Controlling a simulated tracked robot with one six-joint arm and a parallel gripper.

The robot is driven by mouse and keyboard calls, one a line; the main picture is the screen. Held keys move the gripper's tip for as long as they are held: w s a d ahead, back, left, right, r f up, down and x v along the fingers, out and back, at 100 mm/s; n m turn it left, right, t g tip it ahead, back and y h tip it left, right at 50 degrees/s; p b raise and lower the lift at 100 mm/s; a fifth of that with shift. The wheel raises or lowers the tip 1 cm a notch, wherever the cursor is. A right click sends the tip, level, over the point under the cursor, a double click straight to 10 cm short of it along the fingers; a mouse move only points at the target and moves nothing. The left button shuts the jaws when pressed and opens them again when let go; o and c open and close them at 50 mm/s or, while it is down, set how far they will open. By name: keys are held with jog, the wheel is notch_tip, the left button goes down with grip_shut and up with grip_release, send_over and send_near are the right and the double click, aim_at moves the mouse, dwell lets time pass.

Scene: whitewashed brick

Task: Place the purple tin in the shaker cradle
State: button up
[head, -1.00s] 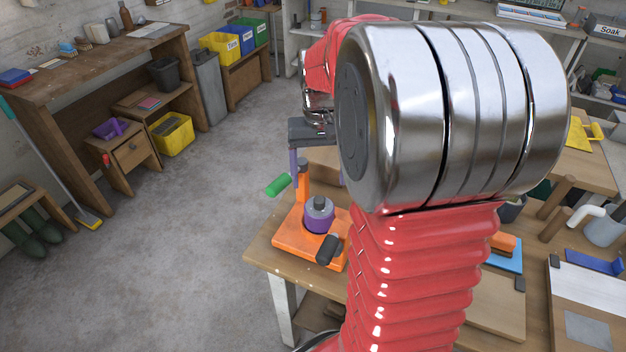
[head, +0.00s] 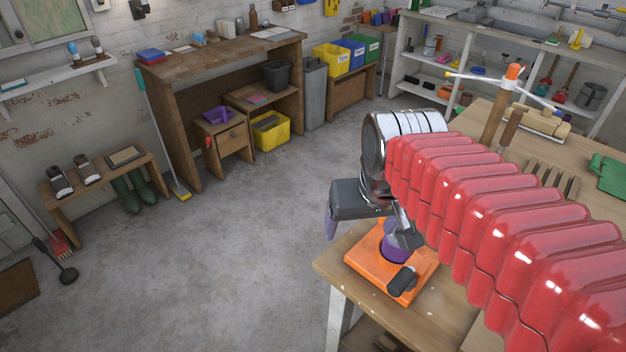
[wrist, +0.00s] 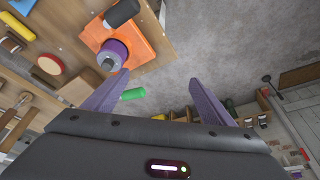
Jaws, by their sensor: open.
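The purple tin (head: 392,254) sits upright on the orange shaker cradle (head: 365,257), on the near left corner of the wooden bench. In the wrist view the tin (wrist: 113,49) shows with its grey top, seated on the orange base (wrist: 146,32). In the head view my gripper (head: 330,226) is left of the tin, and my arm covers part of that area.
The bench carries a wooden post stand (head: 495,120) and a green item (head: 608,175) farther right. Open concrete floor lies left of the bench. A brown desk (head: 215,60) and a low bench (head: 105,172) stand by the wall.

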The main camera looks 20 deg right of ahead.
jog(key=s+a+n+t, duration=0.1)
jog(key=s+a, duration=0.3)
jog(key=shift+s+a+n+t, duration=0.2)
jog(key=shift+n+t, duration=0.1)
jog(key=shift+t, duration=0.1)
jog(key=shift+f, duration=0.1)
